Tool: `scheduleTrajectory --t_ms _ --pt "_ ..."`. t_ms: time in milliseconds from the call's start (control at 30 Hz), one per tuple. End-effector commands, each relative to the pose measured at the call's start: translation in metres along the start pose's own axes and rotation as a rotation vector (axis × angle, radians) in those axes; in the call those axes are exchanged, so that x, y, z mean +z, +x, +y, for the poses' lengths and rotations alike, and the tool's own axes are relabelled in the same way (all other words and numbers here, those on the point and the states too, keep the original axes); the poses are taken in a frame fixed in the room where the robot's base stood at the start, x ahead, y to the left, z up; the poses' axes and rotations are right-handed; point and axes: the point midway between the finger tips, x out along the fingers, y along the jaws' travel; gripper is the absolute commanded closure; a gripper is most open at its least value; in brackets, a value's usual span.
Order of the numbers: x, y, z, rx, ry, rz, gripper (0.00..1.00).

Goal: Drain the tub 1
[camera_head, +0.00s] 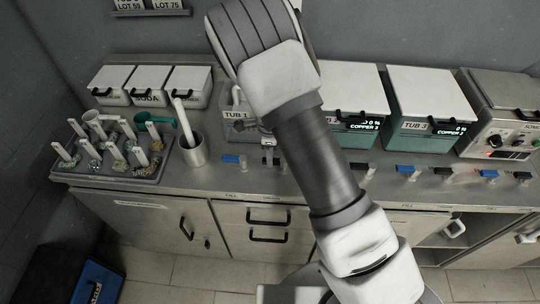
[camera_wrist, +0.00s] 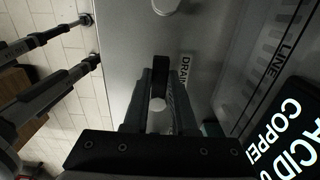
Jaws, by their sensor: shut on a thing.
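Tub 1 (camera_head: 239,127) is a clear-walled tub with a "TUB 1" label at the back of the counter, partly hidden behind my arm. A blue valve handle (camera_head: 231,159) sticks out in front of it. In the wrist view, my gripper (camera_wrist: 158,108) points down at the counter beside a "DRAIN" label (camera_wrist: 185,66). Its fingers are closed around a black handle (camera_wrist: 160,70) with a pale round part below it. In the head view, my arm covers most of the gripper. The water level in tub 1 is not clear.
Tub 3 (camera_head: 432,127) and another tub (camera_head: 357,125) stand to the right, both with "COPPER" displays. More blue and black handles line the counter front. A metal cup (camera_head: 193,150) and a rack of tagged samples (camera_head: 110,165) stand left.

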Motion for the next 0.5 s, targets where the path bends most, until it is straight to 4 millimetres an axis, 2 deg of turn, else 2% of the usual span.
scheduleTrajectory --t_ms 67,100,233,500 --pt "0.0002 -0.0012 -0.0015 -0.004 0.003 -0.002 1.00" --pt "0.0002 -0.0012 -0.0015 -0.004 0.003 -0.002 0.70" --pt "0.0000 -0.0009 -0.0011 -0.003 0.002 -0.001 0.47" --pt "-0.0001 -0.0004 -0.0005 -0.001 0.001 -0.001 0.45"
